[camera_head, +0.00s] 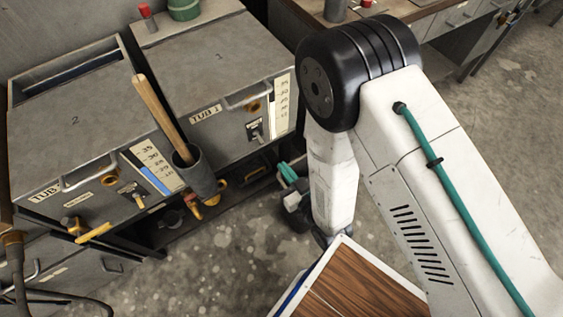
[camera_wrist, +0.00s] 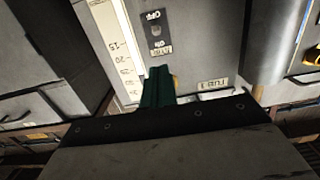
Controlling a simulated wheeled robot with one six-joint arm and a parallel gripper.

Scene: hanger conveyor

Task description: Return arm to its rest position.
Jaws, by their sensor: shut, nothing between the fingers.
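My white arm bends down from the right in the head view. My gripper (camera_head: 288,172) has teal fingers and hangs low in front of the cabinet of tub 1, partly hidden behind my own forearm. In the wrist view the fingers (camera_wrist: 157,88) are together and empty, pointing at the front of tub 1 (camera_wrist: 196,45). That front shows upside down, with its switch plate (camera_wrist: 156,34) and white gauge strip (camera_wrist: 110,40). Whether the fingertips touch anything is not clear, but no object shows between them.
Tub 2 (camera_head: 75,120) and tub 1 (camera_head: 215,62) stand side by side at left. A wooden handle (camera_head: 160,112) rises from a dark holder (camera_head: 188,165) between their fronts. A wood-topped surface (camera_head: 355,288) is below my arm. A workbench (camera_head: 440,22) stands behind; concrete floor is open at right.

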